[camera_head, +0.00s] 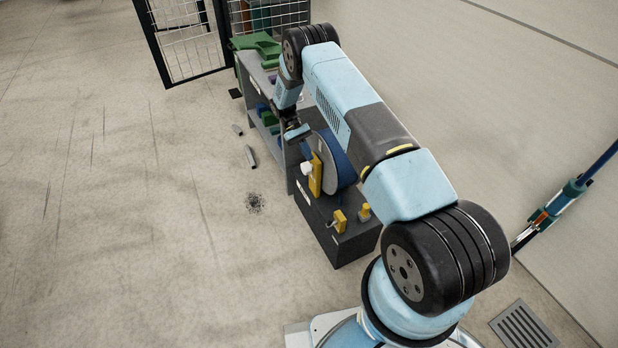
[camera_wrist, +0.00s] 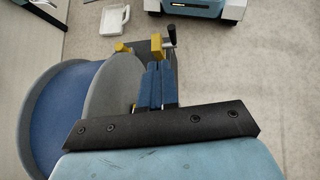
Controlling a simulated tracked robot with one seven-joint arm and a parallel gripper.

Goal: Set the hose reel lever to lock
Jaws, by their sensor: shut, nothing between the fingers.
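The hose reel (camera_head: 337,165) has a blue drum and grey side discs. It stands on a dark base beneath my arm, and fills the left of the wrist view (camera_wrist: 52,110). A yellow upright piece with a white knob (camera_head: 307,169) is on its near left side. A yellow block with a small grey lever (camera_head: 338,221) sits at the base's front. In the wrist view a yellow piece with a dark handle (camera_wrist: 168,38) shows beyond my fingertips; the lever's setting is unclear. My gripper (camera_wrist: 159,70) is shut and empty, beside the grey disc; contact is unclear.
A second yellow post (camera_head: 363,212) stands on the base's front. A grey shelf with green and blue items (camera_head: 262,75) and a mesh cage (camera_head: 187,38) are behind. Two grey pieces (camera_head: 250,156) lie on the floor. The left floor is mostly clear; a wall runs along the right.

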